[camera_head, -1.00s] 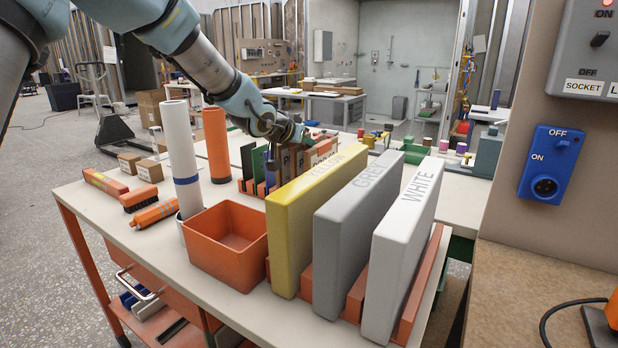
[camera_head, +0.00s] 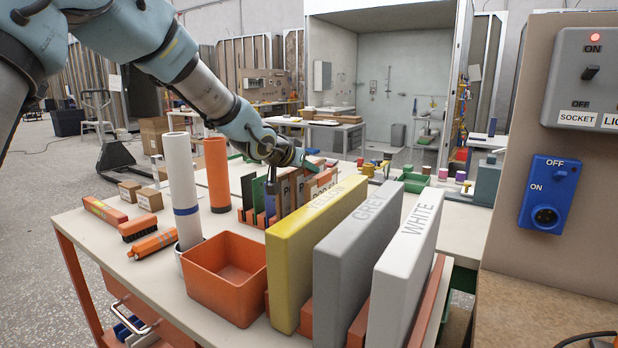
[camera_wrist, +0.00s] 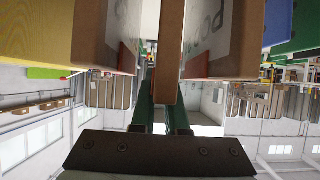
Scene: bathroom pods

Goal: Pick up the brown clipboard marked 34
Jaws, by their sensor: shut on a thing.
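Several clipboard-like boards (camera_head: 285,190) stand upright in an orange rack on the table in the head view, with partial lettering showing. My gripper (camera_head: 290,158) is over this rack, and its fingertips are hard to make out there. In the wrist view my gripper (camera_wrist: 162,110) has its two green fingers shut on a thin brown board (camera_wrist: 168,75), which runs between them edge-on. I cannot read a 34 on it. A neighbouring brown board with a pale lettered face (camera_wrist: 210,30) stands close beside it.
Yellow (camera_head: 300,260), grey (camera_head: 345,250) and white (camera_head: 405,260) blocks stand at the front. An orange bin (camera_head: 228,275), a white roll (camera_head: 183,185) and an orange roll (camera_head: 217,170) are left of them. A switch panel (camera_head: 585,75) rises at right.

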